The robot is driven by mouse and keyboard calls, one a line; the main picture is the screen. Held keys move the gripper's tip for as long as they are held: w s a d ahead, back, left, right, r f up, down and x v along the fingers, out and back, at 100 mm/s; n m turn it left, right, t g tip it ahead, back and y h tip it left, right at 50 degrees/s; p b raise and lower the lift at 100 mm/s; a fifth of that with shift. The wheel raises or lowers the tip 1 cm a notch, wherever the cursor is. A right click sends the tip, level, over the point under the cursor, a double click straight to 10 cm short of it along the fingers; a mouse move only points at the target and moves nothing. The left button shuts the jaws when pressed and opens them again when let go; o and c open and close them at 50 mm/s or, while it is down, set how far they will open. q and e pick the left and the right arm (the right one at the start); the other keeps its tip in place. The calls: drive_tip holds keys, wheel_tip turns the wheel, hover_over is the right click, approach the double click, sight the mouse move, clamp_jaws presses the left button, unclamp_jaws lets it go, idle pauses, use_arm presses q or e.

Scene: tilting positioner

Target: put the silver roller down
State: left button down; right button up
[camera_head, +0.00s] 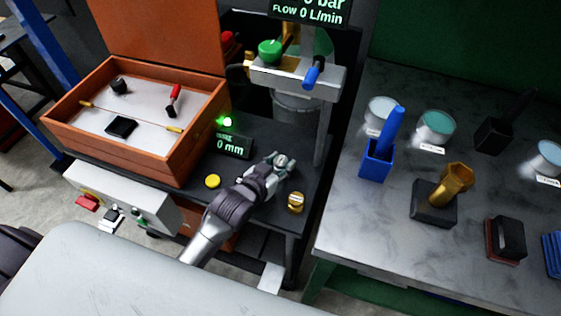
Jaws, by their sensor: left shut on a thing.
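My left gripper (278,166) is over the dark bench top (205,160), in front of the tilting positioner (300,75). It is shut on the silver roller (282,159), a small pale metallic piece that shows between the fingertips. The fingers hide much of the roller. I cannot tell whether it touches the bench. My right gripper is not in view.
A brass piece (296,202) and a yellow button (212,181) are near my left gripper. An open orange box (195,125) with tools stands left. A small display (233,146) reads 0 mm. The grey table (350,225) at right holds tins and several blocks.

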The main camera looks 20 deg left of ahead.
use_arm(q)
drive_tip(key=shift+s+f, duration=0.1)
drive_tip(key=shift+f, duration=0.3)
drive_tip(key=c, duration=0.7)
unclamp_jaws()
drive_tip(key=shift+s+f, duration=0.15)
drive_tip(key=shift+f, duration=0.2)
drive_tip(key=shift+o, duration=0.2)
drive_tip(key=shift+r, duration=0.2)
drive_tip(key=v, duration=0.4)
drive_tip(key=r+v, duration=0.1)
drive_tip(key=v, duration=0.7)
drive_tip(key=shift+w+r, duration=0.25)
